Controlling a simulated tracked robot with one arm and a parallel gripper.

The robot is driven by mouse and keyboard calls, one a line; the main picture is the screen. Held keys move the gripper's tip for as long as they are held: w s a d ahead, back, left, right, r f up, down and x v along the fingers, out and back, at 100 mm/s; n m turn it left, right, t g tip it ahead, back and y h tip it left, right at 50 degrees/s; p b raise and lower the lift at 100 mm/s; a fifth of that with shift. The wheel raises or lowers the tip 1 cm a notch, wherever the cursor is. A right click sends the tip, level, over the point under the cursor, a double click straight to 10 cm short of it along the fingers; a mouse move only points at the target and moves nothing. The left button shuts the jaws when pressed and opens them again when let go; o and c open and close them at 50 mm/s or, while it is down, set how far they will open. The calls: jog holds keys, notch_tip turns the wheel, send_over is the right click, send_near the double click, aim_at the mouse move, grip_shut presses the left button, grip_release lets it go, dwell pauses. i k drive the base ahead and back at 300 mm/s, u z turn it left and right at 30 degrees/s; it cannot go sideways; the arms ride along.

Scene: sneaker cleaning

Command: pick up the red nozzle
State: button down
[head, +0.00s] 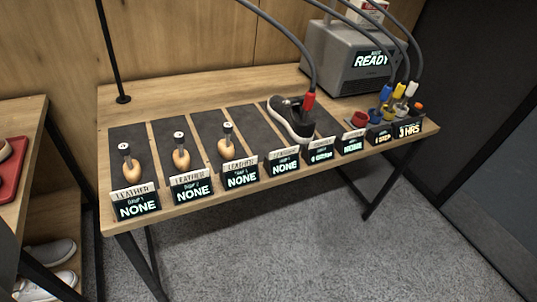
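The red nozzle (309,100) hangs at the end of a grey hose (304,52). It is at the opening of a dark grey sneaker (291,122) with a pale sole, on the bench. Whether it is plugged into something inside the shoe is too small to tell. My gripper does not show in this view, so its fingers and distance to the nozzle are hidden.
The wooden bench (190,92) carries dark mats, wooden shoe forms (181,158) and label displays. A grey machine reading READY (346,62) stands at the back right. Blue, yellow and white nozzles (398,91) stand at the right end beside a red cup (359,118). Carpet (300,250) in front is clear.

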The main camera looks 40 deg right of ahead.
aim_at(310, 95)
jog(key=u, duration=0.45)
jog(key=k, duration=1.4)
jog(key=z, duration=1.25)
jog(key=i, duration=1)
jog(key=u, duration=0.05)
